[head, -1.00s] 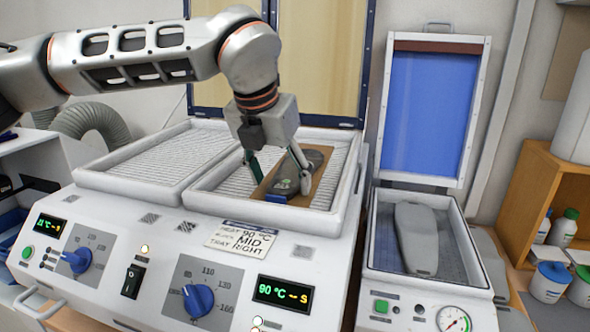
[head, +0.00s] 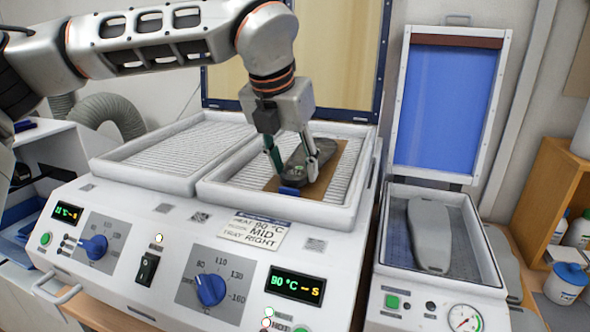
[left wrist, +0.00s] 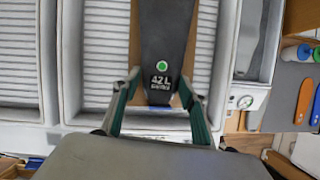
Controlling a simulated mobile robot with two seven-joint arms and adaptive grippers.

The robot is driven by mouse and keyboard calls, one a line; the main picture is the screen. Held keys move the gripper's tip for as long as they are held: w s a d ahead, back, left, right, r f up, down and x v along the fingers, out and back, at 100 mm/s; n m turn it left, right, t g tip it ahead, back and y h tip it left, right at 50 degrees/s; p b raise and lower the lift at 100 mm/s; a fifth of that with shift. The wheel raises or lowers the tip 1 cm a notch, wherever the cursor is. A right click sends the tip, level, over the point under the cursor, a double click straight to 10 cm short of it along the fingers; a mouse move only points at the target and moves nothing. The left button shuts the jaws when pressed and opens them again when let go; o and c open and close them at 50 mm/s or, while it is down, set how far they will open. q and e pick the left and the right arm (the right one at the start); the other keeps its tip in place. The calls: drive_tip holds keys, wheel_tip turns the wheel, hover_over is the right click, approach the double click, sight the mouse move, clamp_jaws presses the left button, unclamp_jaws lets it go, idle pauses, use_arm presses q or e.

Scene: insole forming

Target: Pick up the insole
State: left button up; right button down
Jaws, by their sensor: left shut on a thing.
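The insole (head: 318,150) is a dark grey sole with a green dot and the marking "42 L", lying along a brown board (head: 343,158) in the right tray of the heater. My left gripper (head: 293,174) reaches down from above and is shut on the insole near its front end. In the left wrist view the gripper's green-edged fingers (left wrist: 161,96) stand on either side of the insole's marked end (left wrist: 166,40). I cannot tell whether the insole is clear of the board. My right gripper is not in view.
To the right, a press (head: 445,270) with a raised blue lid (head: 445,110) holds a grey sole-shaped form (head: 430,235). A wooden shelf (head: 555,190) with bottles stands at the far right.

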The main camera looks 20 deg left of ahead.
use_arm(q)
wheel_tip(320, 180, up, 19)
drive_tip(key=shift+f+p, duration=0.15)
drive_tip(key=shift+p, duration=0.3)
